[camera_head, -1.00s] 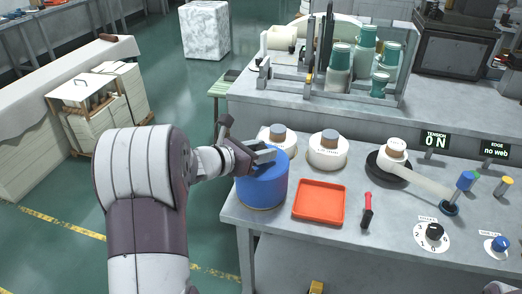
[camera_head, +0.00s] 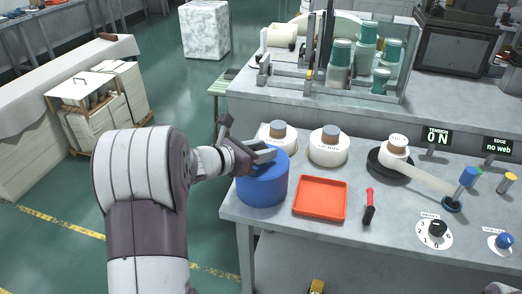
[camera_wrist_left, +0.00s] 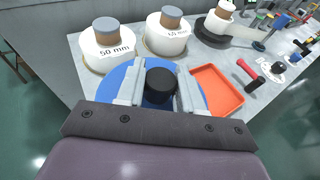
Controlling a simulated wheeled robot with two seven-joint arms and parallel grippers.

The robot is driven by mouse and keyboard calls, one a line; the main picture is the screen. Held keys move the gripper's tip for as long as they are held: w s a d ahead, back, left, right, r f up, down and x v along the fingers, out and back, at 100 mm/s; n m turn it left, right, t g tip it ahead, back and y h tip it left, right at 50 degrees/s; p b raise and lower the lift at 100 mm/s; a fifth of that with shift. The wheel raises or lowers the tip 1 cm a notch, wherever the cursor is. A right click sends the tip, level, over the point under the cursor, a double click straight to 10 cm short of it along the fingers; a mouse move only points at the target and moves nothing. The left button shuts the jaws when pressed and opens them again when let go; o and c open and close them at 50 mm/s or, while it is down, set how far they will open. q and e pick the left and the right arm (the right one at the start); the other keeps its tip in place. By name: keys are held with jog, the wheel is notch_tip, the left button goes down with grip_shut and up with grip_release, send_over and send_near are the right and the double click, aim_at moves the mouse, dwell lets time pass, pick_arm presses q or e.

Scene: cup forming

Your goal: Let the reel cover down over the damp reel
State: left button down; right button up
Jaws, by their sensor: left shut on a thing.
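The reel cover is a blue drum (camera_head: 262,184) at the left end of the bench. It also shows in the left wrist view (camera_wrist_left: 112,84), with a black knob (camera_wrist_left: 161,86) on its top. My left gripper (camera_head: 266,155) is shut on the black knob, one finger on each side. The cover looks upright and sits at or very near the bench top. No reel shows under the cover, so the damp reel is hidden or cannot be told. My right gripper is not in view.
Two white reels, one (camera_head: 277,137) marked 50 mm in the wrist view and another (camera_head: 328,147), stand close behind the cover. A red tray (camera_head: 320,198) lies just right of it. A red-handled tool (camera_head: 369,207) and a dial (camera_head: 434,232) are further right. The bench's left edge is close.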

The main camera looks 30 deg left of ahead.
pick_arm(q)
jog(key=shift+c, duration=0.8)
grip_release()
jog(key=shift+r+p, duration=2.15)
jog(key=shift+r, duration=1.85)
